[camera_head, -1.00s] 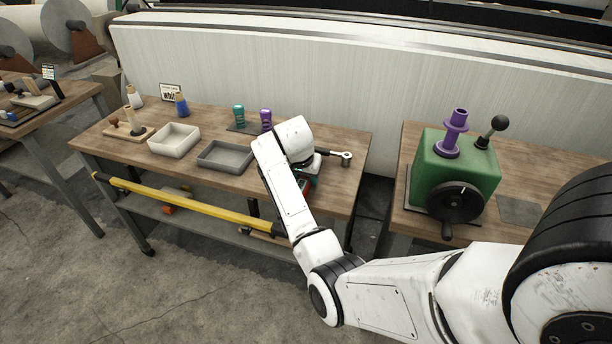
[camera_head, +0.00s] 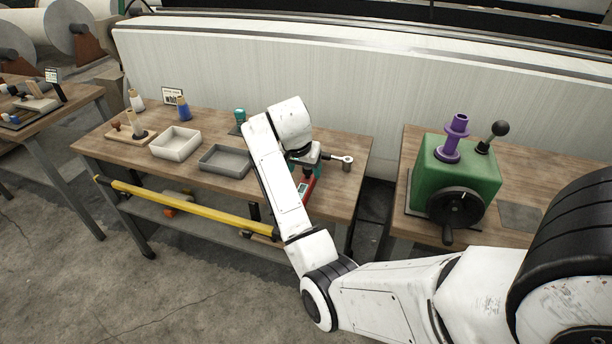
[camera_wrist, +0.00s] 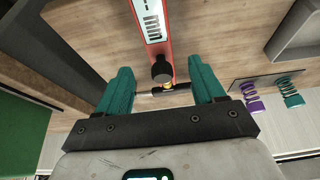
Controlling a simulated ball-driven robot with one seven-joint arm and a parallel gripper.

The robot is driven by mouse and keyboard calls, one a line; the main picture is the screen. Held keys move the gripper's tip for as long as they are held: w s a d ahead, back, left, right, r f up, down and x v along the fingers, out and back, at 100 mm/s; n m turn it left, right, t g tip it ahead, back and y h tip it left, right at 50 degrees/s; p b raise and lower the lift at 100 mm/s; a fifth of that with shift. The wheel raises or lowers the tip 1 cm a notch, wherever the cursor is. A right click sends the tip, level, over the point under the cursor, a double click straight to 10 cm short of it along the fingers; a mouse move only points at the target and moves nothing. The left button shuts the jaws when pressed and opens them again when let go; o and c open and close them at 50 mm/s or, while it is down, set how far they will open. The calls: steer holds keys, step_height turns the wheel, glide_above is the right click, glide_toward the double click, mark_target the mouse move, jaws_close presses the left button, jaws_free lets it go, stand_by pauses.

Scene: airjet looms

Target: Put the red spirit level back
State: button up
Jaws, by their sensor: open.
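The red spirit level (camera_head: 309,188) lies on the wooden workbench, partly hidden by my arm in the head view. In the wrist view the red spirit level (camera_wrist: 153,20) runs in from the top edge, with a pale marked face. My gripper (camera_wrist: 162,68) is open, its two teal fingers apart above the bench. A black knob-like part and a thin dark and silver bar show between the fingers; I cannot tell whether either is touched. In the head view my gripper (camera_head: 305,158) is mostly hidden behind my wrist.
A silver ratchet (camera_head: 343,160) lies right of my gripper. A white tray (camera_head: 174,145) and a grey tray (camera_head: 225,161) stand to the left. A green machine (camera_head: 452,178) sits on the right table. A yellow bar (camera_head: 180,205) runs along the bench front.

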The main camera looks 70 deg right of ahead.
steer(key=shift+v, duration=2.3)
steer(key=s+a+f+n+y, duration=0.1)
steer(key=s+a+f+n, duration=0.3)
steer(key=a, duration=0.3)
steer(key=s+a+f+n+t+y, duration=0.1)
steer(key=s+a+f+n, duration=0.1)
steer(key=a+f+n, duration=0.35)
steer(key=s+a+f+n, duration=0.25)
steer(key=a+f, duration=0.35)
steer(key=a, duration=0.3)
steer(key=s+a+f+n+y, duration=0.2)
steer(key=s+a+n, duration=0.2)
steer(key=s+a, duration=0.4)
steer(key=shift+s+a+f+n, duration=0.25)
steer(key=shift+a+n, duration=0.15)
steer(key=shift+a, duration=0.25)
